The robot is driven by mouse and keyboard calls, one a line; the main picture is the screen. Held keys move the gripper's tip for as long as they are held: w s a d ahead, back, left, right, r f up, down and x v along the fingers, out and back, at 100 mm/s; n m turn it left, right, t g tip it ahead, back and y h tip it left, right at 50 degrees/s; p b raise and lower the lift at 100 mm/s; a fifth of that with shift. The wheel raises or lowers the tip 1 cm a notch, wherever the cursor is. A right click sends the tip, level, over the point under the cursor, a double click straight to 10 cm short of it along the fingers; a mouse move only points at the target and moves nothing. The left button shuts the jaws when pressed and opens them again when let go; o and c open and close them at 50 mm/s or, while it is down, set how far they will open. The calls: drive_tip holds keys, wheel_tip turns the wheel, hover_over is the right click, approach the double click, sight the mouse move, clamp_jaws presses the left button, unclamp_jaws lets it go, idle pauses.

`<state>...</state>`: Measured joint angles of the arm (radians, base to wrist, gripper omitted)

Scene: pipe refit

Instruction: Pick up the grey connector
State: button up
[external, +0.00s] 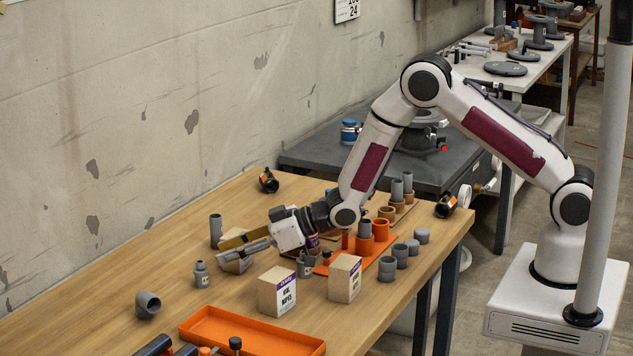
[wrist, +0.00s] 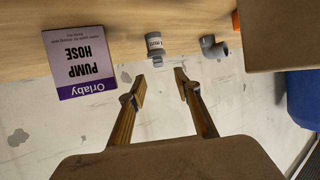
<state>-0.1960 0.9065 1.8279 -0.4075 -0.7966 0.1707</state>
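A grey connector (external: 202,275) with a pale label stands upright on the wooden table in the external view. In the wrist view the connector (wrist: 156,43) shows beyond my fingertips, roughly in line with the gap between them. My gripper (external: 222,250) reaches left low over the table, to the upper right of the connector and apart from it. In the wrist view my gripper (wrist: 161,84) has its two fingers spread with nothing between them. A similar grey fitting (external: 305,266) stands below my wrist, partly hidden.
A grey elbow (external: 148,304) lies left of the connector. Two cartons (external: 277,293) (external: 345,279) and an orange tray (external: 250,337) stand nearer the front. A grey tube (external: 216,230) stands behind.

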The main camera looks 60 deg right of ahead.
sight(202, 262)
drive_tip(key=shift+x, duration=1.3)
drive_tip(key=shift+x, duration=2.6)
drive_tip(key=shift+f, duration=0.15)
clamp_jaws()
